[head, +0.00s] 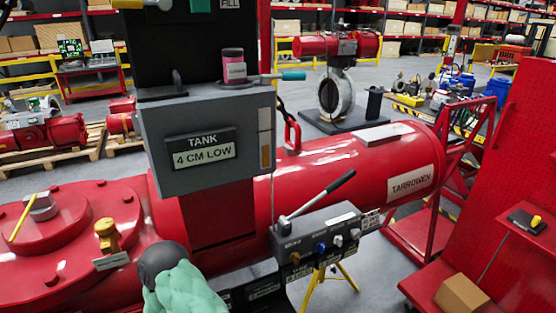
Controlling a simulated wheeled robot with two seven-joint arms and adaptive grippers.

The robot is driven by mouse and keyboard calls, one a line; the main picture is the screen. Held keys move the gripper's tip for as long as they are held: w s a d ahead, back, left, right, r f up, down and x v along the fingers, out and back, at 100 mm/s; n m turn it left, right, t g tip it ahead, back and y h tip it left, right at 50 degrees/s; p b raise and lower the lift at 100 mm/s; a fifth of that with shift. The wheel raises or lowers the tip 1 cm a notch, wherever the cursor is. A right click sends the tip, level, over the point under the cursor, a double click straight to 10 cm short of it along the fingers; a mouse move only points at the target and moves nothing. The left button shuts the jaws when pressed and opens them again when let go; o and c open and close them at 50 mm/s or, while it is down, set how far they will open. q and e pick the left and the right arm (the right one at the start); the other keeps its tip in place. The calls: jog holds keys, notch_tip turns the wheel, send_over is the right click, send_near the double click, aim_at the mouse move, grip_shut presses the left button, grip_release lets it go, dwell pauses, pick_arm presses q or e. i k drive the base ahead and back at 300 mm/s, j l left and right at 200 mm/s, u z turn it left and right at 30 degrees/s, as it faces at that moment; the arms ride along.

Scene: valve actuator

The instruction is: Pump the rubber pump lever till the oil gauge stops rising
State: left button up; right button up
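A pump lever (318,196) with a black grip rises up and to the right from a dark valve block (318,245) with small knobs. A second lever with a teal grip (293,76) lies nearly level on top of the grey tank box (205,133). The tank box bears a display (204,154) reading "TANK 4 CM LOW". Neither of my grippers can be made out in view.
A dark round knob (160,258) and a crumpled mint-green cloth (183,292) are at the bottom. The large red actuator (350,165) fills the middle. A red pegboard stand (520,190) with a cardboard box (461,296) is at right. Grey floor shows between them.

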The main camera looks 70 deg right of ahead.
aim_at(343, 179)
jog(key=k+l+u, duration=0.45)
jog(key=k+l, duration=0.25)
jog(key=l, duration=0.45)
jog(key=k+l+u, duration=0.45)
jog(key=k+l, duration=0.4)
